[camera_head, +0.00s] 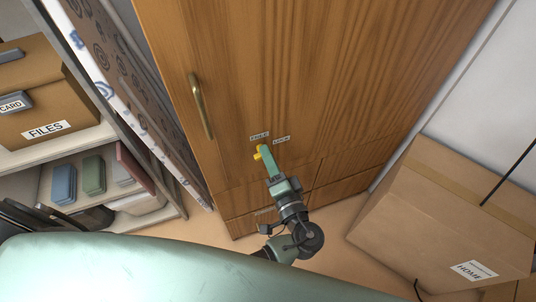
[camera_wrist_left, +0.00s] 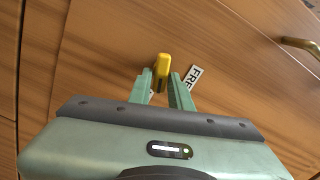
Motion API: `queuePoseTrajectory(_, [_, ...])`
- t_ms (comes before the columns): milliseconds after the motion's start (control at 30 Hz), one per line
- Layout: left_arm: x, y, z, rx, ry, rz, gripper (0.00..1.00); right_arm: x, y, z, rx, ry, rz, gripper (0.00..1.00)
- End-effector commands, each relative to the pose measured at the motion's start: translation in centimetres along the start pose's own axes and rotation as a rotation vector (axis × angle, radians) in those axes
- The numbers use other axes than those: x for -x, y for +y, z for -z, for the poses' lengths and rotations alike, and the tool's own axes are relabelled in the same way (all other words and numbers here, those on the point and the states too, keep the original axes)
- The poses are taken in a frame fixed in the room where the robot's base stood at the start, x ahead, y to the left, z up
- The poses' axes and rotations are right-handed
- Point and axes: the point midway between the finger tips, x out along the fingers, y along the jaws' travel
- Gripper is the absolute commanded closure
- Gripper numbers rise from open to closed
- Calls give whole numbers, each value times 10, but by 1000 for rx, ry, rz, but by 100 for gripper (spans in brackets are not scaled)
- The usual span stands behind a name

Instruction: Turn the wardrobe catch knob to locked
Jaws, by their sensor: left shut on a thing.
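The wardrobe (camera_head: 330,60) is a brown wooden cabinet in the middle of the head view. Its yellow catch knob (camera_head: 260,153) sits low on the front, below two small white labels, one reading LOCK (camera_head: 281,140) and one that seems to read FREE (camera_head: 259,136). My left gripper (camera_head: 264,152) is at the knob. In the left wrist view its two green fingers (camera_wrist_left: 166,84) are shut on the yellow knob (camera_wrist_left: 162,68), one on each side. The FREE label (camera_wrist_left: 193,76) shows just right of the fingers there. My right gripper is not in view.
A brass handle (camera_head: 200,105) stands out from the wardrobe above left of the knob. A large cardboard box (camera_head: 440,215) stands on the floor at the right. Shelves with a FILES box (camera_head: 40,100) are at the left. A patterned panel (camera_head: 120,80) leans beside the wardrobe.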

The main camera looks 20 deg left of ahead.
Motion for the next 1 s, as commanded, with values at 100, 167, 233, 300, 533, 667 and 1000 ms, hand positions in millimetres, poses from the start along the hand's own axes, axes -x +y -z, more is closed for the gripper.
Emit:
queuePoseTrajectory(100, [0,0,1,-91,0,-1,100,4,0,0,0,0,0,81])
queuePoseTrajectory(167, [0,0,1,-134,0,-1,100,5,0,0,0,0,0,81])
queuePoseTrajectory(233, [0,1,1,-178,1,-1,100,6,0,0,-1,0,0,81])
queuePoseTrajectory(300, [0,1,1,-215,2,0,100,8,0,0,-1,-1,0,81])
queuePoseTrajectory(533, [0,2,0,-297,2,0,100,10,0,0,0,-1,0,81])
queuePoseTrajectory(667, [0,3,0,-319,2,-1,100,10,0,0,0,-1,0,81])
queuePoseTrajectory(1000, [0,3,0,-327,2,-1,100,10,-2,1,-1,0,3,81])
